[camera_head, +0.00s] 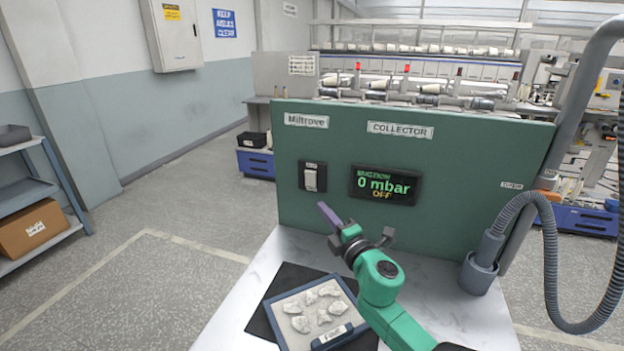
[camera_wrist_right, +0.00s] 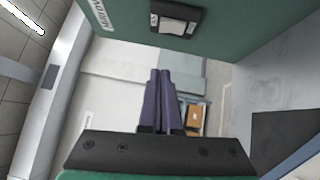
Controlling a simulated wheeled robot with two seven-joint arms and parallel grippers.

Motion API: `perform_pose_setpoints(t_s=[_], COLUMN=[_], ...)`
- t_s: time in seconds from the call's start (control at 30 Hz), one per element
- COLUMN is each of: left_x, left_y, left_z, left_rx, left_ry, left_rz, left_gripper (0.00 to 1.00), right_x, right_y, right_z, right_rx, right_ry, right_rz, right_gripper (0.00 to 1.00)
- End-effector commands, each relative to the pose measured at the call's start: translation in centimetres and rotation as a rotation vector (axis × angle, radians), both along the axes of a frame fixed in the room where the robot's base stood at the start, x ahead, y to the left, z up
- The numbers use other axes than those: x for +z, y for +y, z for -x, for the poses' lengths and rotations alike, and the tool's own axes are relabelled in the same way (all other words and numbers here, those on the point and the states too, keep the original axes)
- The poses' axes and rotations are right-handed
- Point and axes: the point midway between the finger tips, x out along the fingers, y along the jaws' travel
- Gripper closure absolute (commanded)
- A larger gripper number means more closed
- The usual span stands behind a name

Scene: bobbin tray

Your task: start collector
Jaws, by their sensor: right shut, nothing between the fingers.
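The green collector panel (camera_head: 450,160) stands upright at the back of the white bench. A white rocker switch (camera_head: 311,178) in a dark frame sits on its left part; it also shows at the top of the right wrist view (camera_wrist_right: 174,25). The display (camera_head: 386,185) reads 0 mbar and OFF. My right gripper (camera_head: 324,209) is in front of the panel, below and slightly right of the switch, apart from it. Its purple fingers (camera_wrist_right: 163,100) are shut together and empty. My left gripper is not in view.
A blue-rimmed tray (camera_head: 284,335) of several pale lumps lies on a black mat (camera_head: 262,322) on the bench (camera_head: 237,297). A grey ribbed hose (camera_head: 549,265) runs from a port at the bench's right. A shelf with a cardboard box (camera_head: 33,228) stands left.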

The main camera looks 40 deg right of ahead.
Motion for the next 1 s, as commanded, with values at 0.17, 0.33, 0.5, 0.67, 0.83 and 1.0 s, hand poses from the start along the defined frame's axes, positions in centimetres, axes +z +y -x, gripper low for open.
perform_pose_setpoints(t_s=[0.17,0.33,0.5,0.67,0.83,1.0], left_x=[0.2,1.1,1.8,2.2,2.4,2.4], left_y=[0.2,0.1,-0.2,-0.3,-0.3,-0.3], left_z=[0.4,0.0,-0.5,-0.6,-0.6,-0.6], left_rx=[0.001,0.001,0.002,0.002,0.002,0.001], left_ry=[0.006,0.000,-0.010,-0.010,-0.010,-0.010], left_rz=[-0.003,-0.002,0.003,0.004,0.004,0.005], left_gripper=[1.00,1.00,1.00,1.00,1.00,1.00], right_x=[0.2,0.6,1.0,1.2,1.3,1.3], right_y=[-0.2,-1.1,-2.2,-3.5,-5.9,-6.5], right_z=[-0.6,-3.3,-6.9,-10.0,-11.0,-11.4], right_rx=[0.001,-0.001,-0.001,-0.003,-0.003,0.000], right_ry=[-0.001,-0.002,-0.003,-0.002,0.000,0.000], right_rz=[-0.001,0.000,0.000,-0.001,0.000,0.000], right_gripper=[1.00,1.00,1.00,1.00,1.00,1.00])
